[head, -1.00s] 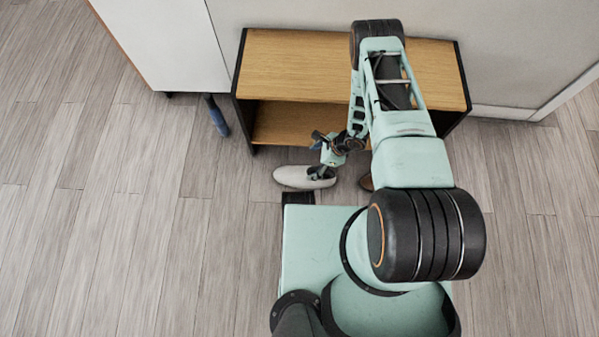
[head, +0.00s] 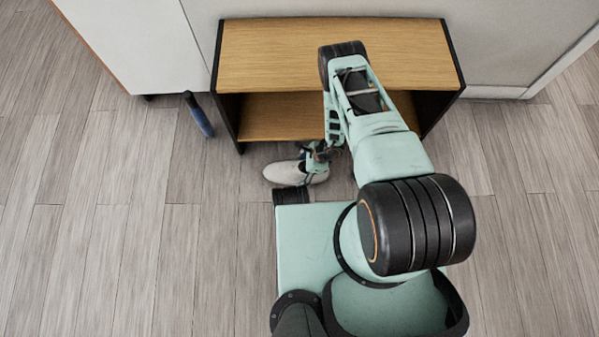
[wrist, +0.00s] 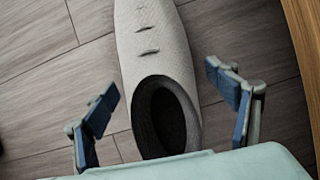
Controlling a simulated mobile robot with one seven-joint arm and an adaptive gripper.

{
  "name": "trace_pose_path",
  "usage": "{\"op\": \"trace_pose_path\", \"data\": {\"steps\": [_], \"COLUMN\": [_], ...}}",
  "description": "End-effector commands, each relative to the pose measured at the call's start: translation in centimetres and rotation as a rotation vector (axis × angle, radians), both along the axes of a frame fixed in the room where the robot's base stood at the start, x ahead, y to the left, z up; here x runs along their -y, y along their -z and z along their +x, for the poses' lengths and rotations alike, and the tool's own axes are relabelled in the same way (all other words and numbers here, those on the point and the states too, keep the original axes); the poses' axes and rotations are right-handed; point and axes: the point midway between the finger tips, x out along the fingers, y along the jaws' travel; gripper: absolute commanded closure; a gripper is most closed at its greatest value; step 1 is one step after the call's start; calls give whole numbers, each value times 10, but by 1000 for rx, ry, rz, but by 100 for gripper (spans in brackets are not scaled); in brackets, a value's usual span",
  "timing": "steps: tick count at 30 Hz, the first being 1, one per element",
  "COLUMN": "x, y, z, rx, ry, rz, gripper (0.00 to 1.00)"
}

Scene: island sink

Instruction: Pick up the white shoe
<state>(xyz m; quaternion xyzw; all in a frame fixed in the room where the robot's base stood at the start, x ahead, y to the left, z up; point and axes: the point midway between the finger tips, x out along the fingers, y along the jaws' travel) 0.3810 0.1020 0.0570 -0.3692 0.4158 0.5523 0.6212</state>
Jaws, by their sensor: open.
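The white shoe (head: 284,173) lies on the floor in front of the wooden shelf unit, its toe to the left in the head view. In the wrist view the shoe (wrist: 158,48) runs up the middle, its dark opening close to the gripper. My gripper (wrist: 170,95) is open, with one blue-padded finger on each side of the shoe and a visible gap on both sides. In the head view my gripper (head: 312,168) is over the shoe's opening end, partly hidden by my wrist. Contact with the shoe does not show.
The low wooden shelf unit (head: 270,45) with black sides stands just behind the shoe. A blue cylindrical object (head: 198,115) is on the floor to its left. A brown edge (wrist: 306,35) shows at the wrist view's right.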

Motion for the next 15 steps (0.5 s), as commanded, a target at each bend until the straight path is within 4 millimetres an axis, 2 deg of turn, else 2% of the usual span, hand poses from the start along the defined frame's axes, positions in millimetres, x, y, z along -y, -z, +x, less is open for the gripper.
{"op": "trace_pose_path", "data": {"steps": [1,3,10,15], "x": [-3,-5,-6,-6], "y": [11,15,13,13], "z": [0,1,1,1], "rx": [1,0,0,0], "ry": [-2,-1,1,0], "rz": [1,1,1,1], "gripper": [21,21,21,39]}}
